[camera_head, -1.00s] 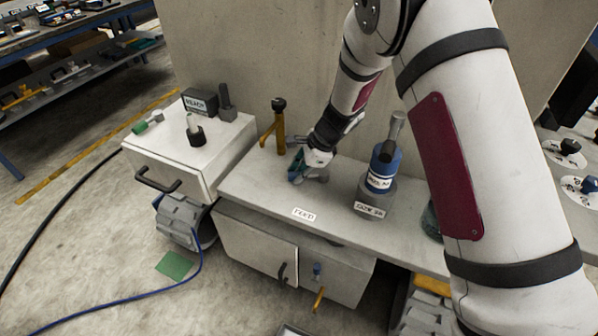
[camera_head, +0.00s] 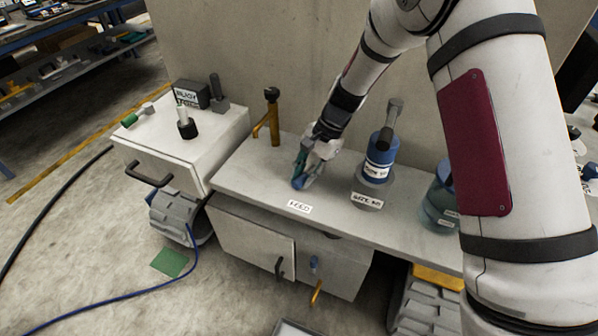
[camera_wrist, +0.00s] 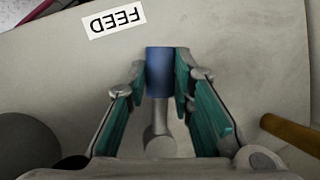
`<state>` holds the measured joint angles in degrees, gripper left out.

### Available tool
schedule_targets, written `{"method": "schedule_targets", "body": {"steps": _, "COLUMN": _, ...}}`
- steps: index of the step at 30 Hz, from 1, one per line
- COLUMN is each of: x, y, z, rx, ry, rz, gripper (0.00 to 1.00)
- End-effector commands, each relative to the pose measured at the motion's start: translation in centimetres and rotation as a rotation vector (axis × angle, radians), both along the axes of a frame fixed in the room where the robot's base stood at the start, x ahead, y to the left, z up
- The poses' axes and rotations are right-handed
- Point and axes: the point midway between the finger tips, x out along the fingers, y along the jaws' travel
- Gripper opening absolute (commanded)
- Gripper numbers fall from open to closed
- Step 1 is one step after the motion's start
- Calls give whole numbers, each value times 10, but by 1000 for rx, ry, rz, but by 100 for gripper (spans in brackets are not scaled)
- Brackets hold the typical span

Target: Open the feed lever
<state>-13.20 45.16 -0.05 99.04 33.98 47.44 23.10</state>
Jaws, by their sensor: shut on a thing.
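The feed lever is a grey stem with a blue cylindrical grip (camera_wrist: 159,72), beside the white FEED label (camera_wrist: 114,20) in the wrist view. The label also lies on the bench top in the head view (camera_head: 299,207). My gripper (camera_wrist: 167,70) has its green-padded fingers on both sides of the blue grip, shut on it. In the head view my gripper (camera_head: 301,175) is low over the bench, behind the label. The blue grip's end (camera_head: 298,184) shows there; the rest of the lever is mostly hidden by my gripper.
A yellow-brown tap-like post (camera_head: 272,118) stands left of my gripper. A blue-and-grey cylinder with a grey lever (camera_head: 380,165) stands close on the right, with a teal jar (camera_head: 439,205) beyond. A wall (camera_head: 300,60) rises behind.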

Motion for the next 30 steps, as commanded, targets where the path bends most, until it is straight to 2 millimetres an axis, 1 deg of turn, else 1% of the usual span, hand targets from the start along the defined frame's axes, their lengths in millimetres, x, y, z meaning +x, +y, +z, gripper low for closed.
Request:
{"method": "schedule_targets", "body": {"steps": 6, "x": -5, "y": -10, "z": 0, "rx": 1, "ry": -1, "rz": 160, "gripper": 0}}
{"method": "schedule_targets", "body": {"steps": 12, "x": -8, "y": -16, "z": 0, "rx": 0, "ry": -1, "rz": 261, "gripper": 0}}
{"method": "schedule_targets", "body": {"steps": 19, "x": -9, "y": -20, "z": 0, "rx": 1, "ry": -1, "rz": 320, "gripper": 0}}
{"method": "schedule_targets", "body": {"steps": 30, "x": -10, "y": -21, "z": 0, "rx": 0, "ry": -1, "rz": 334, "gripper": 0}}
